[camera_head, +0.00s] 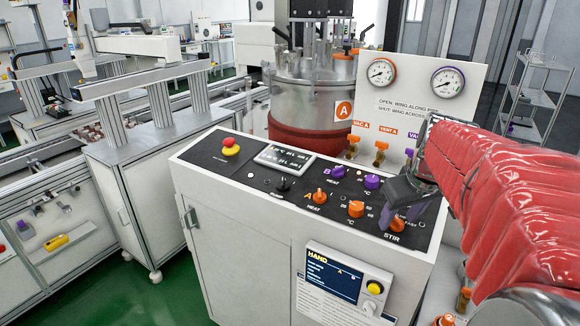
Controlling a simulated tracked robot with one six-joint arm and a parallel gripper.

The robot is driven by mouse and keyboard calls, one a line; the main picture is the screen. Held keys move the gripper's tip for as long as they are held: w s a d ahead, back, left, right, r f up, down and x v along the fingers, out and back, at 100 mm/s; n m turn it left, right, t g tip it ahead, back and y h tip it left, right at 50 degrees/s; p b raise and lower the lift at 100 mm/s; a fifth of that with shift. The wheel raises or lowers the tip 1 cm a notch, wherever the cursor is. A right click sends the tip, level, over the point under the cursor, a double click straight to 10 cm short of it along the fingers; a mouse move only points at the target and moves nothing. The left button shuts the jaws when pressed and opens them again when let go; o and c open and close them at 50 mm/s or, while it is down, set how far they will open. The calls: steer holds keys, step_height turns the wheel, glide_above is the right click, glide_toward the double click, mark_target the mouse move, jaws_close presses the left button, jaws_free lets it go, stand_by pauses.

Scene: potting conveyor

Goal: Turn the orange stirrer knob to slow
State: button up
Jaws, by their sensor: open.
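The orange stirrer knob (397,225) sits at the right end of the front row on the black control panel, above the label STIR. Its pointer direction is too small to tell. My gripper (397,212) is dark and comes in from the right at the end of my red-covered arm. It is open, just above and around the knob's upper side, and hides part of the knob and its scale. I cannot tell whether a finger touches the knob. Part of the word FAST shows beside the gripper; the slow mark is not readable.
Two other orange knobs (355,209) and two purple knobs (372,182) stand close by on the panel. A red mushroom button (228,142) and a display (284,158) are at left. A gauge board (424,105) rises behind, beside a steel vessel (312,100). A HAND screen box (345,282) hangs in front.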

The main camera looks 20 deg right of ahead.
steer(key=shift+f, duration=0.2)
steer(key=c, duration=1)
steer(key=shift+d, duration=0.15)
steer(key=shift+c, duration=0.2)
